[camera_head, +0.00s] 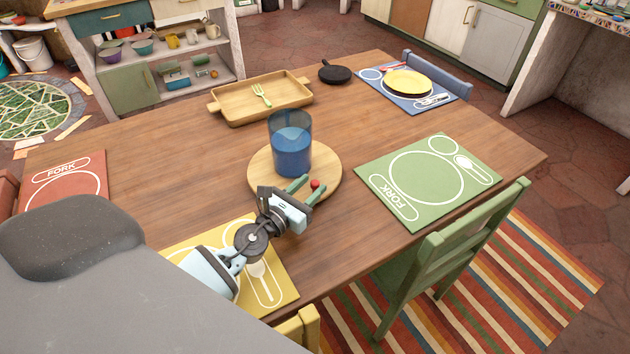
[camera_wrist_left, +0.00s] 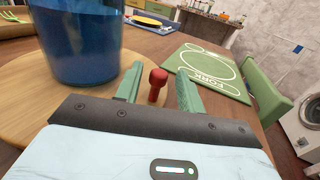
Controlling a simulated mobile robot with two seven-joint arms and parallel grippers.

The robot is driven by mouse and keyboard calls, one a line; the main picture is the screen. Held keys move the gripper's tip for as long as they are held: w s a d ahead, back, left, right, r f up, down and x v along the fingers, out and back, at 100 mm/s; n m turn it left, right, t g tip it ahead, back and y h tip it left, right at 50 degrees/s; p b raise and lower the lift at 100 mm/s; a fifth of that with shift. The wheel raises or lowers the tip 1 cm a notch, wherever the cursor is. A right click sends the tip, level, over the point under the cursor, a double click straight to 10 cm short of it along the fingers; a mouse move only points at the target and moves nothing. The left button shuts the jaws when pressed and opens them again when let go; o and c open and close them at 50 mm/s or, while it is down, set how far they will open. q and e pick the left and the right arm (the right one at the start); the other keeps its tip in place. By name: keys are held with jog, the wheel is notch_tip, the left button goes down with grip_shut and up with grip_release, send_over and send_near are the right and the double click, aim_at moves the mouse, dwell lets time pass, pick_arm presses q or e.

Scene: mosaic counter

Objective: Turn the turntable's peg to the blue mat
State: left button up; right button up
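The turntable (camera_head: 262,178) is a round wooden board near the middle of the table. It also shows in the left wrist view (camera_wrist_left: 25,110). A clear blue tumbler (camera_head: 290,145) stands on it. A red peg (camera_head: 315,184) rises at its near right edge. My left gripper (camera_head: 308,188) is at that edge, with its green fingers open. In the left wrist view the peg (camera_wrist_left: 157,84) stands between the fingers with a gap on each side. The blue mat (camera_head: 395,98) lies at the far right of the table, with a yellow plate on it. My right gripper is not in view.
A green mat (camera_head: 375,182) lies right of the turntable, with a green chair beside it. A yellow mat (camera_head: 283,281) lies under my left arm and a red mat (camera_head: 88,163) at the left.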

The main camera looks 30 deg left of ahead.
pick_arm(q)
jog(key=shift+w+d, duration=0.2)
jog(key=shift+w, duration=1.05)
jog(key=shift+c, duration=0.3)
grip_shut()
